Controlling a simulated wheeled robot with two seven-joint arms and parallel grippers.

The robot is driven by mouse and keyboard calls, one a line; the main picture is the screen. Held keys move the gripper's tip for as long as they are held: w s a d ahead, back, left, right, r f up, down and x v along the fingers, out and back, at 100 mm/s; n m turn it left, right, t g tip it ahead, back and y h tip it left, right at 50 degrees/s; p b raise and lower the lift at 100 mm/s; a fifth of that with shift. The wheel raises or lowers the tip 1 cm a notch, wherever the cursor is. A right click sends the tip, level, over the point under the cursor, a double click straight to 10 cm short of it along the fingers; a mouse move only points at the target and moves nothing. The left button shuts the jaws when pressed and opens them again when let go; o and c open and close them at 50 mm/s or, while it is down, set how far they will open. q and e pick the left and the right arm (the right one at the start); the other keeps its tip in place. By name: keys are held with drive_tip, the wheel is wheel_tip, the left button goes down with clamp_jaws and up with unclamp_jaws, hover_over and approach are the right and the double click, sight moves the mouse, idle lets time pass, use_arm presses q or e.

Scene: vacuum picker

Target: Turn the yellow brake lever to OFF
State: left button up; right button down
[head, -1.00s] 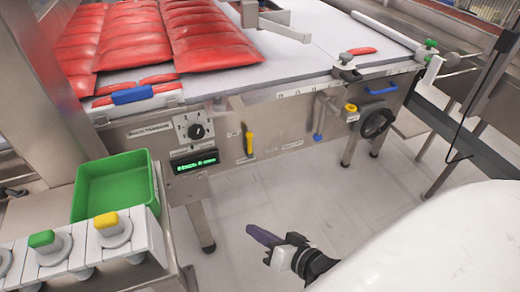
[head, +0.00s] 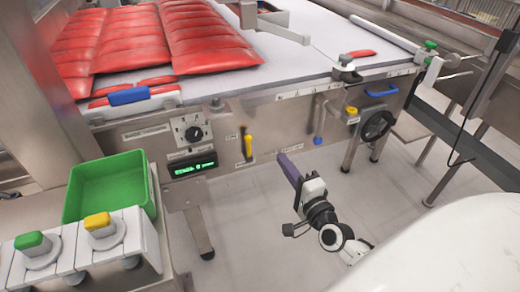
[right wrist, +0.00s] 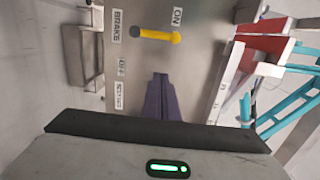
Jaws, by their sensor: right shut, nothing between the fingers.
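My right gripper (head: 283,158) has purple fingers, shut and empty. It is right of and slightly below the lever in the head view, apart from it. The fingers (right wrist: 160,78) point toward the panel. My left gripper is not in view.
A knob (head: 195,132) and a green-lit display (head: 192,168) are left of the lever. A blue-tipped lever (head: 318,140) and a black handwheel (head: 377,124) are to the right. A green bin (head: 106,188) stands at left. Floor below the panel is clear.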

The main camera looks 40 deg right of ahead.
sight(248, 147)
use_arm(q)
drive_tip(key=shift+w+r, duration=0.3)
use_arm(e)
drive_tip(key=w+a, duration=0.2)
drive_tip(key=w, duration=0.6)
drive_tip(key=shift+w+a, duration=0.2)
drive_tip(key=shift+w, duration=0.05)
